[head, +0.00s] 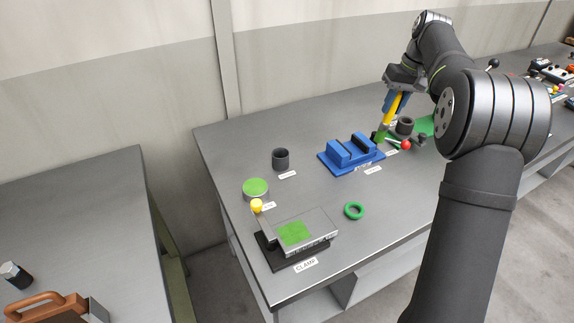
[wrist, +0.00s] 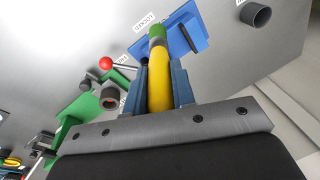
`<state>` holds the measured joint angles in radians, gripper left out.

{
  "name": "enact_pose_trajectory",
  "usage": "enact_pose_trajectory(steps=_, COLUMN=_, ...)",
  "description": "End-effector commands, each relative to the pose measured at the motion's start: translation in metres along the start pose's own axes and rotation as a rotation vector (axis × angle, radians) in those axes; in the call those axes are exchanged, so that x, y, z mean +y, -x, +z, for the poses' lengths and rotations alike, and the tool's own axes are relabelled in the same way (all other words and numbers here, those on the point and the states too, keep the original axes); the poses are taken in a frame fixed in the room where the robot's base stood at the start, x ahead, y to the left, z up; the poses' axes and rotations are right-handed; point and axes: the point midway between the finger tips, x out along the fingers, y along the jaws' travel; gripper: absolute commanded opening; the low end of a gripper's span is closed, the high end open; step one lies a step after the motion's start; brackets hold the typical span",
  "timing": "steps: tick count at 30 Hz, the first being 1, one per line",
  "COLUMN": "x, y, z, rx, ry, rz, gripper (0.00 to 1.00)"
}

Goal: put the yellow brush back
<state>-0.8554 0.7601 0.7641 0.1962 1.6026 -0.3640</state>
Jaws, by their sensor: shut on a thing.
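The yellow brush (head: 393,109) is between the fingers of my gripper (head: 395,98), at the back right of the bench. The brush points down with its green end lowest, beside the right end of the blue vise-like block (head: 352,152). In the wrist view the yellow brush (wrist: 159,88) sits between the blue fingers of my gripper (wrist: 160,78), its green end toward the blue block (wrist: 183,36). I cannot tell whether the green end touches anything. A dark open cup (head: 281,159) stands left of the blue block; it also shows in the wrist view (wrist: 256,15).
A red-knobbed lever (head: 405,145) and a dark socket (head: 405,125) on a green base stand close by the brush. A green-topped round tin (head: 256,189), a clamp plate (head: 294,234) and a green ring (head: 354,211) lie nearer. Bench between is mostly clear.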

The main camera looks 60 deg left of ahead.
Motion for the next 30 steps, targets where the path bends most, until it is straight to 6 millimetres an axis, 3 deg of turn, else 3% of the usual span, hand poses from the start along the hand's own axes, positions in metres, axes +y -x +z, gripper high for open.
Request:
enact_pose_trajectory(steps=1, x=-0.029, y=0.001, z=-0.010, rx=0.000, ry=0.035, rz=0.010, gripper=0.01)
enact_pose_trajectory(steps=7, x=-0.126, y=-0.012, z=-0.034, rx=0.008, ry=0.102, rz=0.050, gripper=0.01)
enact_pose_trajectory(steps=15, x=-0.234, y=-0.068, z=-0.053, rx=0.043, ry=0.050, rz=0.126, gripper=0.01)
enact_pose_trajectory(steps=18, x=-0.261, y=-0.085, z=-0.057, rx=0.055, ry=0.014, rz=0.151, gripper=0.01)
enact_pose_trajectory(steps=22, x=-0.281, y=-0.097, z=-0.060, rx=0.068, ry=-0.019, rz=0.173, gripper=0.01)
enact_pose_trajectory(steps=30, x=-0.284, y=-0.128, z=-0.058, rx=0.069, ry=-0.037, rz=0.184, gripper=0.01)
